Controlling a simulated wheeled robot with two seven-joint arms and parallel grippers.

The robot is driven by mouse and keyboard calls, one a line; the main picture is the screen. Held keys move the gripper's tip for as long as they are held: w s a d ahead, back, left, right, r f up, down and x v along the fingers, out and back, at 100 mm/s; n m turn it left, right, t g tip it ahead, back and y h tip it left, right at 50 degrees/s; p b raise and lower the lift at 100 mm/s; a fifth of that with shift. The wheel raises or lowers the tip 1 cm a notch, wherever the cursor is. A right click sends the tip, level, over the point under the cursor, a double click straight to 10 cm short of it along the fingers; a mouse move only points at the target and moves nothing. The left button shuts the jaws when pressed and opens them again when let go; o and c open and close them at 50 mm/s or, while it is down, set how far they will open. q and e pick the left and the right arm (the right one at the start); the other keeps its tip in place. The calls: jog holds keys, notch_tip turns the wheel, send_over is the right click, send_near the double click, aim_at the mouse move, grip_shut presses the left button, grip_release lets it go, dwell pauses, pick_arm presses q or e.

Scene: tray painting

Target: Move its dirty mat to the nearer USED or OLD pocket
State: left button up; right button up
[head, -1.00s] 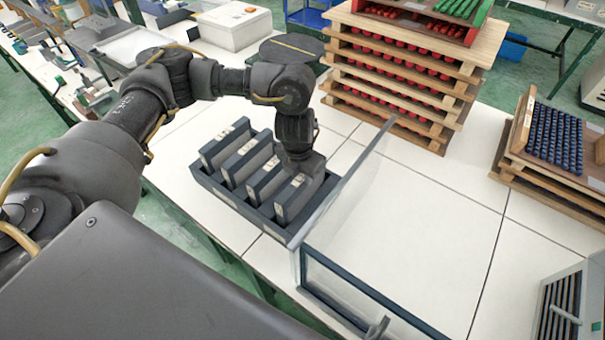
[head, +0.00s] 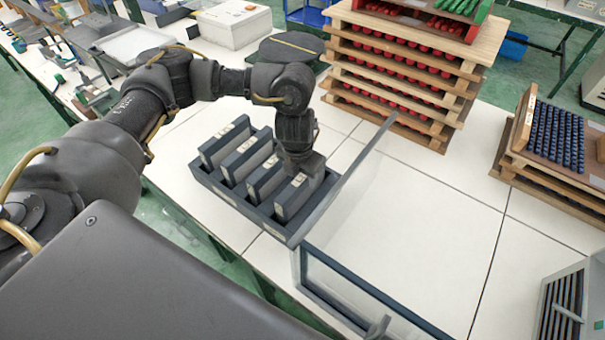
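A dark rack (head: 232,202) stands on the white table, with several upright grey pockets side by side. Each pocket bears a small pale label on its top edge, too small to read. My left gripper (head: 303,172) points down at the right end of the rack, over or against the rightmost pocket (head: 295,200). Its fingertips are hidden by the wrist and the pocket, so I cannot tell if it is open or holds anything. I cannot make out a mat. My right gripper is not in view.
A clear panel (head: 345,190) with a dark lower frame (head: 365,290) stands just right of the rack. Stacked wooden trays with red pieces (head: 400,75) stand behind; trays with blue pieces (head: 555,135) stand at right. The white table between them is clear.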

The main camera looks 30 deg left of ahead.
pick_arm(q)
notch_tip(320, 180, up, 18)
jog(key=s+p, duration=0.1)
jog(key=p, duration=0.4)
jog(key=shift+s+f, duration=0.15)
jog(key=shift+s, duration=0.05)
dwell(0.8)
dwell(0.4)
